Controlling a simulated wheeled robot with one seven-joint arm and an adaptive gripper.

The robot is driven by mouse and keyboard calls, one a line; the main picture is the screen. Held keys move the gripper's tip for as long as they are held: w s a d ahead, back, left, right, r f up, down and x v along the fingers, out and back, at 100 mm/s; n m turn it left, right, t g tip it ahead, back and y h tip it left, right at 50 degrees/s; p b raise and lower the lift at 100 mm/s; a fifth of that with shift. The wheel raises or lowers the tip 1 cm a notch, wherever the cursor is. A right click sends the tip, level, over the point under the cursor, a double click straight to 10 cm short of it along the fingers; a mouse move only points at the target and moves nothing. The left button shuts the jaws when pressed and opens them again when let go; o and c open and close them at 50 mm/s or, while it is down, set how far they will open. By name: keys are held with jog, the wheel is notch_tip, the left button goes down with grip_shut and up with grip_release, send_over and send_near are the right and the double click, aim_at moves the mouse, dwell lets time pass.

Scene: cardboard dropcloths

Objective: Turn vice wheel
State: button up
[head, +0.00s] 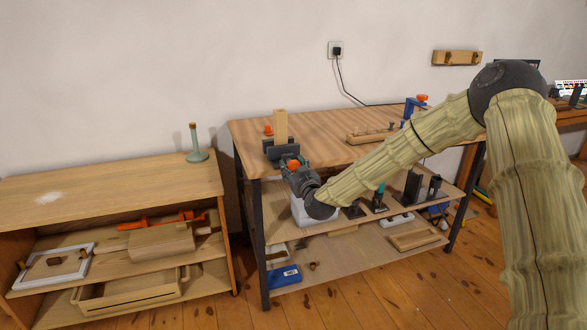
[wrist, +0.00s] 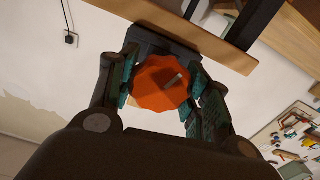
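The vice (head: 281,150) is dark grey and sits at the front left corner of the workbench, with an upright wooden block (head: 280,126) in its jaws. Its wheel (wrist: 161,84) is orange, many-sided and faces the wrist camera; a bit of orange also shows in the head view (head: 294,164). My gripper (wrist: 165,90) is at the wheel, with one teal-padded finger on each side of it. The fingers are spread about the wheel's width, with a narrow gap showing beside the right finger. Contact on the left side is hard to judge.
The workbench (head: 330,125) carries a wooden rack (head: 371,134) and a blue clamp (head: 414,106). Its lower shelf holds several tools and a white box. A low cabinet (head: 110,175) stands to the left with a green stand (head: 196,150) on top. Floor is clear in front.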

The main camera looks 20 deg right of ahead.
jog(key=shift+m, duration=0.4)
jog(key=m+b, duration=0.1)
jog(key=m, duration=0.3)
jog(key=shift+d+f+m, duration=0.1)
jog(key=shift+m, duration=0.3)
jog(key=m+b, duration=0.1)
jog(key=m, duration=0.3)
jog(key=shift+m+b, duration=0.3)
jog(key=shift+b, duration=0.1)
jog(key=m+b, duration=0.3)
jog(key=m, duration=0.3)
jog(key=shift+f, duration=0.1)
jog(key=m+b, duration=0.2)
jog(key=m, duration=0.2)
jog(key=shift+m+b, duration=0.3)
jog(key=shift+m, duration=0.1)
jog(key=o, duration=1.1)
jog(key=shift+d, duration=0.1)
jog(key=shift+c, duration=0.2)
